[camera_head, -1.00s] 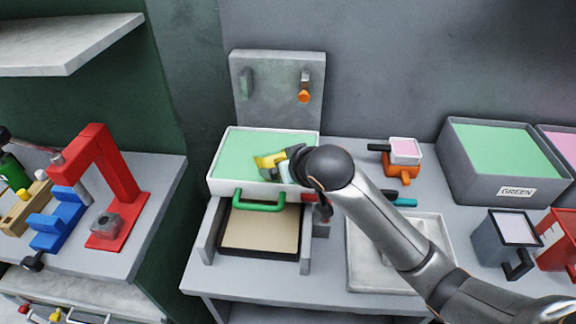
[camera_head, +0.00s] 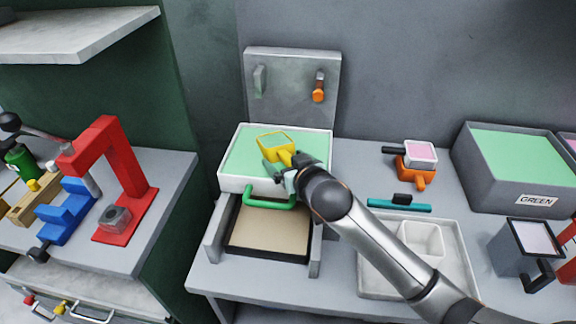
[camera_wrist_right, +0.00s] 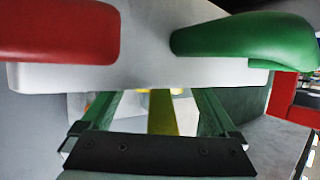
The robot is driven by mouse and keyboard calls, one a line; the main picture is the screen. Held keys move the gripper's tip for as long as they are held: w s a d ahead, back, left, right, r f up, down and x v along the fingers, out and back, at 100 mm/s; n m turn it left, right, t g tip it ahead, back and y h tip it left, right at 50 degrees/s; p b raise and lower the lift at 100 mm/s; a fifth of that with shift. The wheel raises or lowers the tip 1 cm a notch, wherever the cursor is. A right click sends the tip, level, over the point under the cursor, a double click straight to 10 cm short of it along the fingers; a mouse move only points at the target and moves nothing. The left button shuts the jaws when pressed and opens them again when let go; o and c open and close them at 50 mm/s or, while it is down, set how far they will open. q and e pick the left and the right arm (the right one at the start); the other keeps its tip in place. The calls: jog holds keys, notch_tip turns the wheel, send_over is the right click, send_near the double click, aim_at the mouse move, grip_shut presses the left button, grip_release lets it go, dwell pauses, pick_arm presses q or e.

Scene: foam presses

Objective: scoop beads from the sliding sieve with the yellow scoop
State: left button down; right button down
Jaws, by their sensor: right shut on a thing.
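The sliding sieve is a white tray (camera_head: 240,183) filled with green beads (camera_head: 245,150), with a green handle (camera_head: 270,204) on its front. The yellow scoop (camera_head: 261,147) is over the beads, bowl level, with green inside it. I cannot tell whether its underside touches the beads. My right gripper (camera_head: 283,172) is shut on the scoop's handle at the sieve's front right. My left gripper is not in view.
A tan-bottomed drawer (camera_head: 268,232) lies below the sieve. A grey tray (camera_head: 448,275), a teal-handled tool (camera_head: 399,205) and an orange-and-black scoop (camera_head: 415,171) are to the right. A grey bin labelled GREEN (camera_head: 536,200) stands behind. A red press (camera_head: 122,180) stands left.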

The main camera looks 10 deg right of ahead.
jog(key=shift+s+d+r+t+b, duration=0.15)
jog(key=shift+s+t+b, duration=0.35)
jog(key=shift+b, duration=0.5)
jog(key=shift+s+d+r+t+b, duration=0.1)
jog(key=shift+s+r+t+b, duration=0.15)
jog(key=shift+t+b, duration=0.6)
jog(key=shift+s+r+p, duration=0.25)
jog(key=shift+r+p, duration=0.25)
jog(key=shift+r, duration=0.65)
jog(key=shift+t+y, duration=0.3)
jog(key=shift+t, duration=0.25)
jog(key=shift+s+r+p, duration=0.2)
jog(key=shift+r+p, duration=0.05)
jog(key=shift+r, duration=0.45)
jog(key=shift+s+r+p, duration=0.25)
jog(key=shift+r+p, duration=0.05)
jog(key=shift+r, duration=0.35)
jog(key=shift+s+r+p, duration=0.2)
jog(key=shift+r+p, duration=0.05)
jog(key=shift+r, duration=0.45)
